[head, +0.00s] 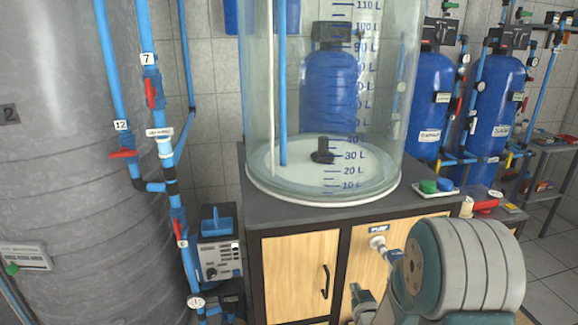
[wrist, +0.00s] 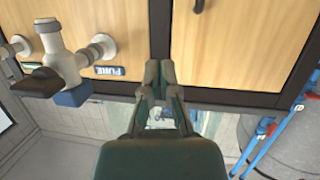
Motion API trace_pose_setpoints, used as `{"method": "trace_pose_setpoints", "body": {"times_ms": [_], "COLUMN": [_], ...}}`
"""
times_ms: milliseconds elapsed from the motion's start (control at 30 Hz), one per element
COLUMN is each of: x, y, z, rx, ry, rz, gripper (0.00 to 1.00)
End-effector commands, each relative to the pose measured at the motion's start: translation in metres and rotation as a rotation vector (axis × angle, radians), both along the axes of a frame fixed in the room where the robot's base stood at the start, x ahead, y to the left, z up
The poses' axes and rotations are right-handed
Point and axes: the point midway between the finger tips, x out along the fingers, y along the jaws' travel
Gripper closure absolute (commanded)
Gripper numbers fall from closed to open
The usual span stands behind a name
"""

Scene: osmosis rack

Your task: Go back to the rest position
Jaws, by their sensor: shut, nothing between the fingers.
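My gripper (wrist: 160,72) shows in the wrist view, where the picture is upside down. Its two dark green fingers meet at the tips and hold nothing. The fingertips appear in front of the wooden cabinet (wrist: 225,50), near the dark frame between its doors. A pale tap (wrist: 62,62) with a black handle sits to the left of the fingers, apart from them, beside a blue PURE label (wrist: 109,71). In the head view my arm fills the lower right and partly hides the cabinet front (head: 300,275). The gripper's fingers cannot be made out clearly there.
A clear graduated tank (head: 325,110) stands on the cabinet's dark top. A large grey tank (head: 70,170) and blue pipes with red valves (head: 152,95) are at the left. A grey pump box (head: 220,255) is beside the cabinet. Blue cylinders (head: 495,105) stand at the right.

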Motion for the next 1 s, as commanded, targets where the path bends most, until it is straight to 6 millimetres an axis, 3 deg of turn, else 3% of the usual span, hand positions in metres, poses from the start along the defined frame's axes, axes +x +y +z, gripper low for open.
{"method": "trace_pose_setpoints", "body": {"times_ms": [33, 233, 467, 767, 1000], "x": [-0.001, -0.017, -0.056, -0.134, -0.215], "y": [0.000, 0.000, 0.002, 0.007, 0.015], "z": [0.016, 0.059, 0.104, 0.153, 0.179], "rx": [-0.008, -0.025, -0.029, -0.013, 0.009], "ry": [0.021, 0.154, 0.307, 0.508, 0.669], "rz": [-0.005, -0.031, -0.061, -0.090, -0.095], "gripper": [1.00, 1.00, 1.00, 1.00, 1.00]}}
